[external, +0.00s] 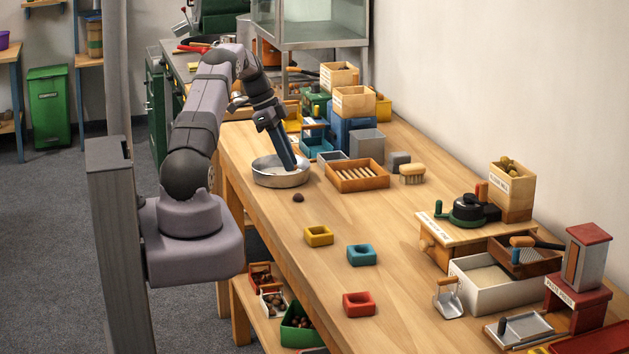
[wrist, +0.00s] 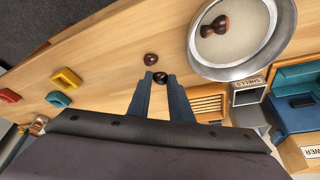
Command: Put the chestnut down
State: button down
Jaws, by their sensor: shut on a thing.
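My gripper (external: 290,168) points down with its blue fingers in line with the round metal pan (external: 281,180) in the external view. In the wrist view the two fingertips (wrist: 160,80) are closed on a dark brown chestnut (wrist: 159,77). The external view does not show this held chestnut clearly. Another chestnut (external: 298,197) lies alone on the bare wood in front of the pan; it also shows in the wrist view (wrist: 151,59) just beyond the fingertips. The pan's pale floor (wrist: 238,45) holds brown chestnuts (wrist: 215,26) at its upper left in the wrist view.
A slatted wooden tray (external: 357,187) stands right of the pan. Boxes crowd the back. Wood around the lone chestnut is clear.

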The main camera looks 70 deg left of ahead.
jog(key=w+a+r+n+y, duration=0.1)
jog(key=a+r+n+y, duration=0.1)
jog(key=a+n, duration=0.3)
jog(key=w+a+r+n+y, duration=0.1)
jog(key=a+n, duration=0.4)
jog(key=n, duration=0.5)
jog(key=w+y, duration=0.1)
jog(key=y, duration=0.1)
jog(key=shift+w+r+g+y, duration=0.15)
jog(key=shift+r+g+y, duration=0.15)
jog(key=shift+r+g, duration=0.1)
jog(key=shift+n, duration=0.4)
jog(key=shift+f, duration=0.15)
jog(key=p, duration=0.3)
send_near(281, 171)
jog(key=shift+w+d+f, duration=0.85)
jog(key=shift+d+f, duration=0.1)
jog(key=shift+f, duration=0.1)
jog(key=shift+w+d+f, duration=0.85)
jog(key=shift+d+f, duration=0.05)
jog(key=shift+f, duration=0.65)
